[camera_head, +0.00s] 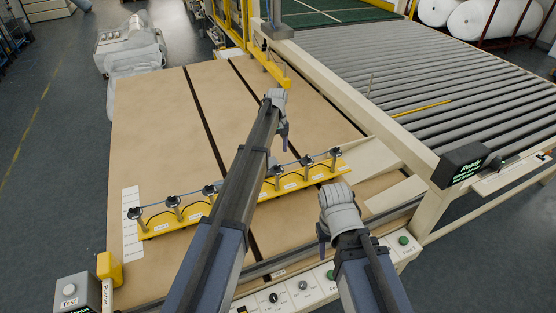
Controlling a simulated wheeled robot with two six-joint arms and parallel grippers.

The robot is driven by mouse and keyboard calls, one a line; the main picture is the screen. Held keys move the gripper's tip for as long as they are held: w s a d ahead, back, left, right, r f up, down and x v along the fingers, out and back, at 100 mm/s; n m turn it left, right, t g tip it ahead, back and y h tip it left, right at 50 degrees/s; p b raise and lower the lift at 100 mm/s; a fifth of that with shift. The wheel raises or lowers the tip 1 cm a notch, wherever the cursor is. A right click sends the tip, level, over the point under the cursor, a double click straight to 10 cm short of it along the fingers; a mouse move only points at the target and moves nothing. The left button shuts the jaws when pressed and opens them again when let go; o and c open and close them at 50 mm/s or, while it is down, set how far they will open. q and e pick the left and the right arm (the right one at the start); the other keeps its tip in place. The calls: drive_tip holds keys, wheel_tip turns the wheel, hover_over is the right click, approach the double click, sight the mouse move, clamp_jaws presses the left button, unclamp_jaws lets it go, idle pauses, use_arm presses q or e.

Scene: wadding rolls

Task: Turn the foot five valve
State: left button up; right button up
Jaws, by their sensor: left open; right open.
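A yellow bar (190,220) lies on the tan board and carries a row of several dark-topped valves on posts, with small white labels that I cannot read. Counting from the left, the fifth visible valve (306,161) stands on the right part of the bar; I cannot tell from its label whether it is foot five. My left gripper (278,101) is open and beyond the bar, over the board, and its arm crosses and hides the bar's middle. My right gripper (338,205) is open, just in front of the bar's right end. Both look empty.
The tan board (150,120) has dark slots and free room behind the bar. A control panel (290,295) with knobs and buttons runs along the front. A roller conveyor (430,75) and a display box (462,164) stand to the right. A "Test" button box (75,295) is front left.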

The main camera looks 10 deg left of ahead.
sight(277, 165)
use_arm(q)
drive_tip(key=shift+f+b, duration=3.9)
drive_tip(key=shift+f, duration=0.1)
clamp_jaws()
